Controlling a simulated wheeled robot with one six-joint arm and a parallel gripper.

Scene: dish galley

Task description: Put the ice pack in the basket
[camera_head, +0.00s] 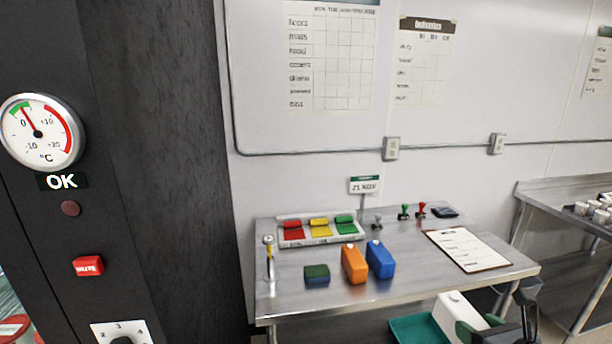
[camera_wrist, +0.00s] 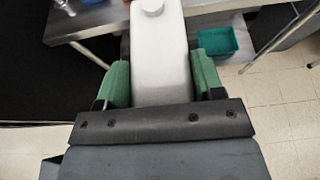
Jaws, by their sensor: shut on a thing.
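A white block with a round cap, which looks like the ice pack (camera_wrist: 160,62), is held between the green finger pads of my gripper (camera_wrist: 162,85). In the head view the white ice pack (camera_head: 455,312) shows at the bottom, with my gripper (camera_head: 478,328) partly cut off by the frame edge. A teal open basket (camera_head: 408,334) is low down, just left of the ice pack in that view. The ice pack hides part of the space below the table.
A steel table (camera_head: 400,289) stands ahead, bearing an orange jug (camera_head: 354,264), a blue jug (camera_head: 380,260), a dark green block (camera_head: 317,275), a colored tray (camera_head: 318,240) and a clipboard (camera_head: 468,250). A second steel table (camera_head: 565,196) is at right. Tiled floor near the basket looks clear.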

